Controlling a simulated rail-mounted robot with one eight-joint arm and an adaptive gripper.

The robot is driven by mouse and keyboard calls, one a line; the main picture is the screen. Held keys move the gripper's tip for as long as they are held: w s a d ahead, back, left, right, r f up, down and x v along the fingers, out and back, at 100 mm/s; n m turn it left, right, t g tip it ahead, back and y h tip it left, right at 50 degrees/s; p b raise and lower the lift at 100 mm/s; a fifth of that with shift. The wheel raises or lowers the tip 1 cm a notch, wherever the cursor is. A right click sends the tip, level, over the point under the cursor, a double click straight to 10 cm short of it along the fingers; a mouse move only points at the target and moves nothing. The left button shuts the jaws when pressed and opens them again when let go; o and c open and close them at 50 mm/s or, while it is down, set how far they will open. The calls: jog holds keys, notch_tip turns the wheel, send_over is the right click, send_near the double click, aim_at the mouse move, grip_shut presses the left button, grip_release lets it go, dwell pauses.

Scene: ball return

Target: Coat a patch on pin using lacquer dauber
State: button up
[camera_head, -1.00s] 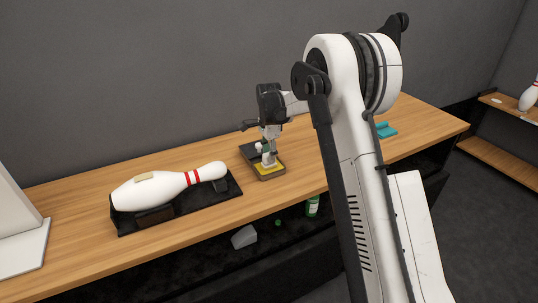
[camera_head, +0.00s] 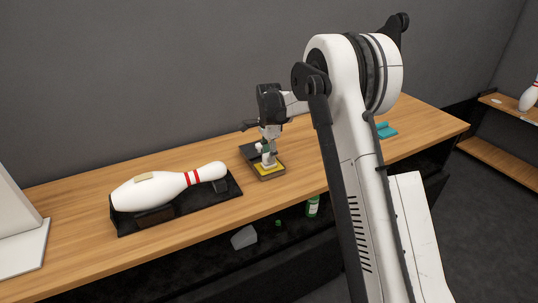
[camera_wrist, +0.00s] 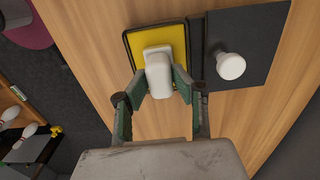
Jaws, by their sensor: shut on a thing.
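The white bowling pin (camera_head: 155,190) lies on its side in a black cradle (camera_head: 225,192) at the left of the bench, its red-striped neck to the right. A beige patch (camera_head: 145,176) shows on top of its body. My gripper (camera_wrist: 155,88) is shut on the lacquer dauber (camera_wrist: 158,72), a white block between its two green-grey fingers. The dauber is over the yellow pad (camera_wrist: 143,39) in a dark shallow tray. I cannot tell whether it touches the pad. In the head view the yellow pad (camera_head: 271,170) shows below my gripper (camera_head: 268,155).
A white round knob (camera_wrist: 231,66) stands on a dark board beside the yellow pad. A teal object (camera_head: 385,130) lies at the right of the wooden bench (camera_head: 80,248). A green bottle (camera_head: 312,206) and a grey block (camera_head: 244,237) sit below. Bare wood separates cradle and tray.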

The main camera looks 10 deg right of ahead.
jog(key=shift+r+p, duration=1.1)
jog(key=shift+r, duration=2.35)
jog(key=s+f+n+b, duration=0.1)
jog(key=s+f+n, duration=0.6)
jog(key=s, duration=0.5)
jog(key=s+f+n+b, duration=0.2)
jog(key=s+f+n, duration=0.5)
jog(key=s, duration=0.4)
jog(key=shift+s+n, duration=0.35)
jog(key=shift+n, duration=0.25)
jog(key=shift+a, duration=0.15)
